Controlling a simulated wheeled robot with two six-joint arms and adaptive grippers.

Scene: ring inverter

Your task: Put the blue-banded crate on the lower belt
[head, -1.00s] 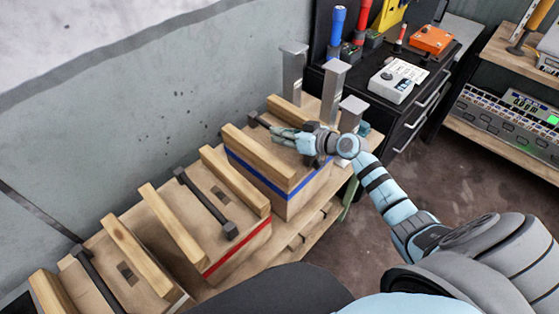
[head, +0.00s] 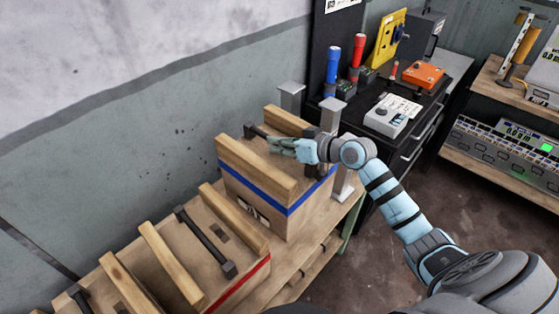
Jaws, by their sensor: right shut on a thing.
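The blue-banded crate (head: 250,196) is a wooden box with two light beams across its top, a dark bar handle between them and a dark label on its front. My right gripper (head: 280,146) is shut on that handle from above and hides its middle. The crate looks lifted a little off the wooden bench (head: 312,238), roughly level. I cannot make out the lower belt. My left gripper is not in view.
A red-banded crate (head: 232,277) stands close at the left front, with more beamed crate tops beyond it. Metal posts (head: 330,116) stand behind and right of the blue-banded crate. A black tool cabinet (head: 408,140) is at the back right, and open floor lies right of the bench.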

